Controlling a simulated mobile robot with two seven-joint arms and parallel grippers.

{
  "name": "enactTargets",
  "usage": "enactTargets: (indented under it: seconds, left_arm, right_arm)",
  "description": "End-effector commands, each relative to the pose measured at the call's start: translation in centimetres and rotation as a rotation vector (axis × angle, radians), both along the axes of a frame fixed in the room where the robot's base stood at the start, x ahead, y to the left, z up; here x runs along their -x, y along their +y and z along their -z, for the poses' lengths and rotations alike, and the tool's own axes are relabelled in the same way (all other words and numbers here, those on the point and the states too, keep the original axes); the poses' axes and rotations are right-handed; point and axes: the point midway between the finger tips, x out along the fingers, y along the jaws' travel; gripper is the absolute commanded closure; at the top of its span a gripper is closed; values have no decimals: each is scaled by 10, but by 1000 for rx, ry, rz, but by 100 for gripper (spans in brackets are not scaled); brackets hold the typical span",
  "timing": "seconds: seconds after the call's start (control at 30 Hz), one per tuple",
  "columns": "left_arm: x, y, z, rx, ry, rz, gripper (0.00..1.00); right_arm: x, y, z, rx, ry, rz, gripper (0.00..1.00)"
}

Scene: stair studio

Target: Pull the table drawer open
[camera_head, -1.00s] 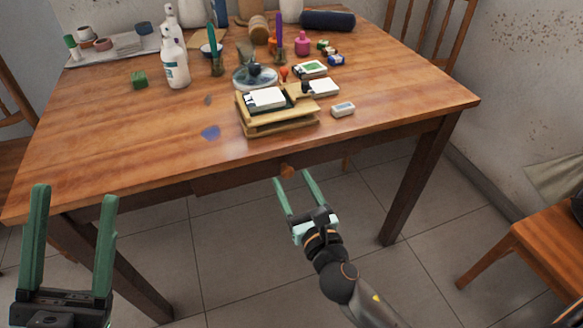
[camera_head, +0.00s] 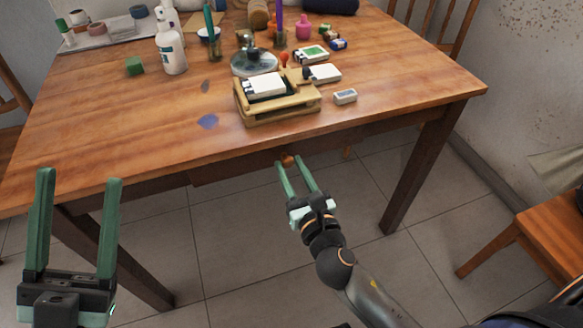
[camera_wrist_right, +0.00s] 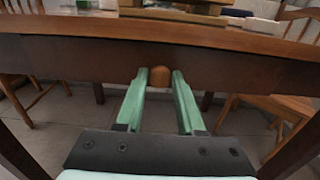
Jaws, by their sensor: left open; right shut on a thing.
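The wooden table (camera_head: 110,120) has a dark drawer front (camera_head: 235,170) under its near edge, also in the right wrist view (camera_wrist_right: 80,60). No gap shows above the drawer front. A round wooden knob (camera_head: 288,160) sticks out of it; it also shows in the right wrist view (camera_wrist_right: 159,75). My right gripper (camera_head: 299,164) is shut on the knob, with a green finger on each side of it in the right wrist view (camera_wrist_right: 160,80). My left gripper (camera_head: 80,178) is open and empty in front of the table's left part.
A table leg (camera_head: 410,175) and a chair (camera_head: 545,235) are at the right. The tiled floor (camera_head: 240,240) before the drawer is clear.

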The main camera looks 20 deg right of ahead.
Motion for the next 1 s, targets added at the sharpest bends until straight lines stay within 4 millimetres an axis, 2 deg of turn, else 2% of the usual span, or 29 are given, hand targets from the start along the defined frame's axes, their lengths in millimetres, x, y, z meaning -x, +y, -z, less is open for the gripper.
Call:
enactTargets:
  seconds: [0.03,0.2,1.0]
  left_arm:
    - [0,0,0,2,1,-1,39]
    - [0,0,0,4,0,-2,39]
    - [-1,1,-3,3,-12,-3,39]
  right_arm:
    - [0,0,0,0,0,-1,81]
    - [0,0,0,0,0,-1,100]
    - [0,0,0,0,-1,-1,100]
